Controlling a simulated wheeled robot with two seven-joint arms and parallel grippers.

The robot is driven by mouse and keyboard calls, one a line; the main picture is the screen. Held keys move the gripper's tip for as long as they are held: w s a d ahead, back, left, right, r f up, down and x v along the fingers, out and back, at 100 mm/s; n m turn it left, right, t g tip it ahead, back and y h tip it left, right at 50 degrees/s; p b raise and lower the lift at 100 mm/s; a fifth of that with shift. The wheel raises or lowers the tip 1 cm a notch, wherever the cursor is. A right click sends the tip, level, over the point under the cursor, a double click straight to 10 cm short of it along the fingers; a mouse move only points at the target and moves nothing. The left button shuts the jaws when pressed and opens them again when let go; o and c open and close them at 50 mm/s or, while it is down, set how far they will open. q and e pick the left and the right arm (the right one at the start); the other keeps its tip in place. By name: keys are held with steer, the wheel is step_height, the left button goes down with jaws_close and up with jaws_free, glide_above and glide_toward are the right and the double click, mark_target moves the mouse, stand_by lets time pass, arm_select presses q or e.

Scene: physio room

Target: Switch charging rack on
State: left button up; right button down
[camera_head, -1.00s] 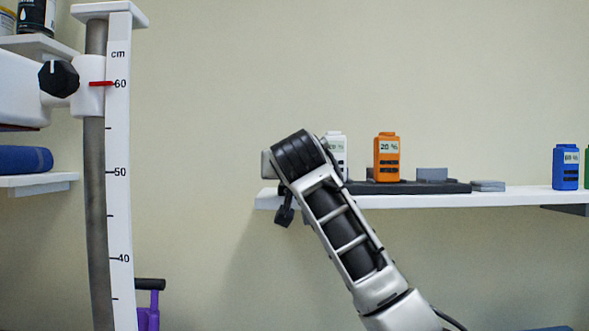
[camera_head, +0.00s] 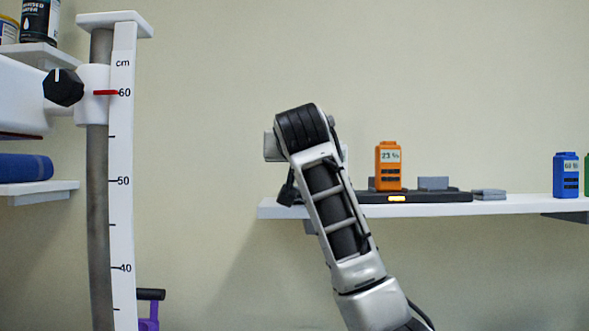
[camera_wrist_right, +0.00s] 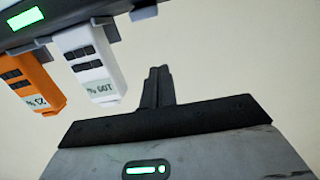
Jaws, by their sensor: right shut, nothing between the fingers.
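The charging rack (camera_head: 440,196) is a long black base on the white wall shelf. A lit amber strip shows on its front; in the wrist view the strip on the rack (camera_wrist_right: 75,14) looks green. An orange battery (camera_head: 388,167) reading about 23% stands in it. It also shows in the wrist view (camera_wrist_right: 30,80), upside down, beside a white battery (camera_wrist_right: 92,62). My right arm hides the white battery and the rack's left end in the head view. My right gripper (camera_wrist_right: 157,88) is shut and empty, apart from the batteries in the wrist picture. My left gripper is not in view.
A grey block (camera_head: 489,194) lies on the shelf (camera_head: 520,207) right of the rack. A blue battery (camera_head: 566,175) stands farther right. A measuring column (camera_head: 122,180) stands at left, near a side shelf with a blue roll (camera_head: 25,167). The wall between is clear.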

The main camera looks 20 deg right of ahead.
steer(key=r+b+v, duration=0.1)
steer(key=v, duration=0.7)
steer(key=shift+r+b, duration=0.35)
steer(key=shift+b, duration=0.05)
steer(key=shift+w, duration=0.1)
